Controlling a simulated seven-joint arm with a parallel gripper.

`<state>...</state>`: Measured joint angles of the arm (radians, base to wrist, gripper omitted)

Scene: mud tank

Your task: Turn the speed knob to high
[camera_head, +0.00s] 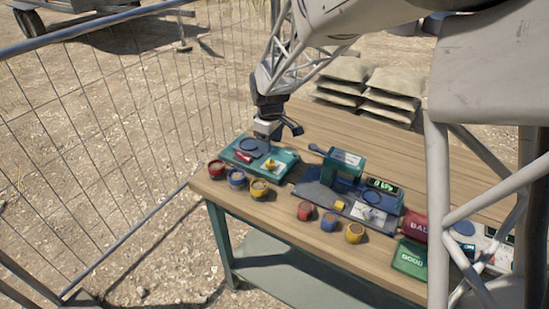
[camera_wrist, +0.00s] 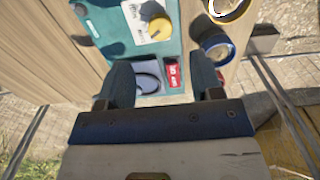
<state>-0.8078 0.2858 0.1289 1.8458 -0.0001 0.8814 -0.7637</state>
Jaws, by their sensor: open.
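A teal device (camera_head: 285,157) stands at the left end of the table. It carries a yellow knob (camera_head: 271,163) on a white marked plate, a red switch and a dark round ring. In the wrist view the yellow knob (camera_wrist: 155,20) is at the top, beyond my fingertips, and the red switch (camera_wrist: 173,75) lies between the fingers. My gripper (camera_wrist: 157,72) is open and empty above the ring and switch, apart from the knob. It also shows in the head view (camera_head: 268,130), over the device's back left. The plate's print is too small to read.
Several coloured cups (camera_head: 258,188) stand along the front edge. A second teal device (camera_head: 347,165) with a display and a pale knob (camera_head: 368,213) is to the right. A wire fence (camera_head: 110,140) borders the left side.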

